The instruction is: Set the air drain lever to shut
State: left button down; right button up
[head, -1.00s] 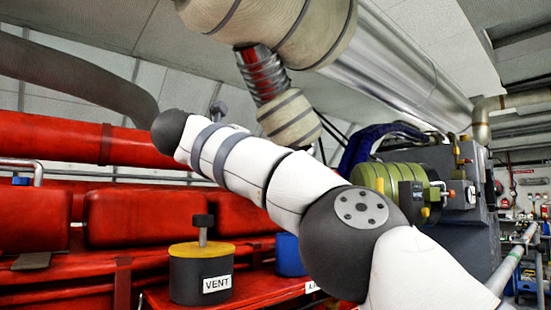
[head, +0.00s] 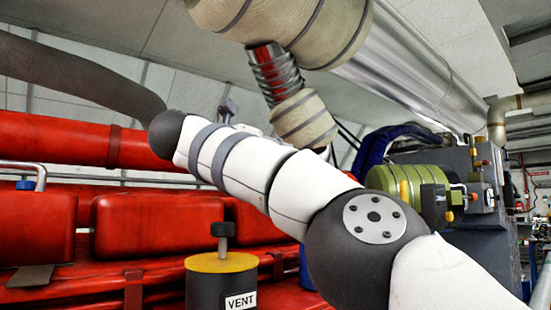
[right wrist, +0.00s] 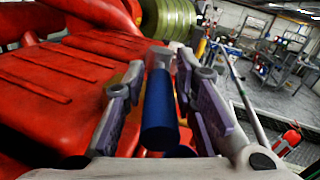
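In the right wrist view a blue cylindrical handle (right wrist: 159,115) with a grey end piece (right wrist: 160,58) lies between the fingers of my right gripper (right wrist: 168,80). The fingers are apart, one on each side of it, with gaps visible; I cannot tell whether it is the air drain lever. More blue shows below it. In the head view a blue body (head: 305,268) is mostly hidden behind my white arm, right of the VENT pot. No air drain label is readable. My right gripper is out of the head view, and my left gripper shows in neither view.
The dark VENT pot (head: 221,285) with a yellow top and an upright black knob stands in front of red casings (head: 158,225). A green ribbed cylinder (head: 400,188) and grey machinery stand at the right. Lagged pipes (head: 310,30) run overhead. Open floor (right wrist: 285,105) shows at right.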

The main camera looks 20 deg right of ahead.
jog(key=shift+o, duration=0.2)
jog(key=v, duration=1.2)
